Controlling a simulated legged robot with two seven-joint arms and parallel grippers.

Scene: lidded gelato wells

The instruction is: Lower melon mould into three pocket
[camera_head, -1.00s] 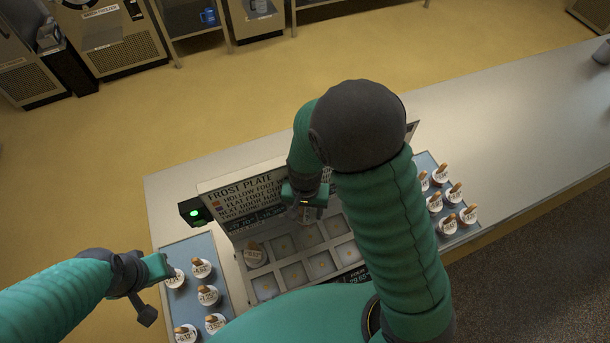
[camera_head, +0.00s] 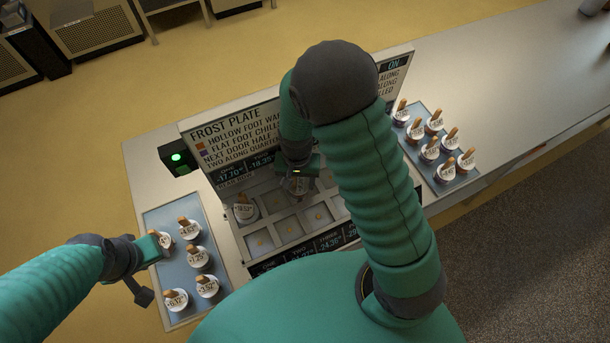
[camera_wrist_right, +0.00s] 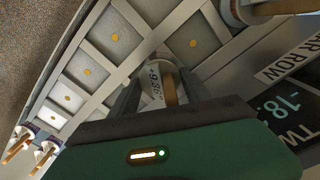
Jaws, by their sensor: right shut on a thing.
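My right gripper (camera_head: 299,172) is shut on a white-topped mould (camera_head: 298,187) with a wooden stick. It holds this mould over the back row of the frost plate (camera_head: 241,232). In the right wrist view the mould (camera_wrist_right: 157,75) sits between the fingers, its label partly legible; the flavour is not readable. Whether its foot touches a pocket is hidden. Another mould (camera_head: 244,212) stands in the back-left pocket. Empty pockets with yellow dots show in front. My arm hides the plate's right part.
The left blue tray (camera_head: 178,269) and right blue tray (camera_head: 415,165) hold several moulds with sticks. An upright sign panel (camera_head: 235,140) stands right behind the pockets. A box with a green light (camera_head: 178,158) is at its left. The counter's far right is mostly clear.

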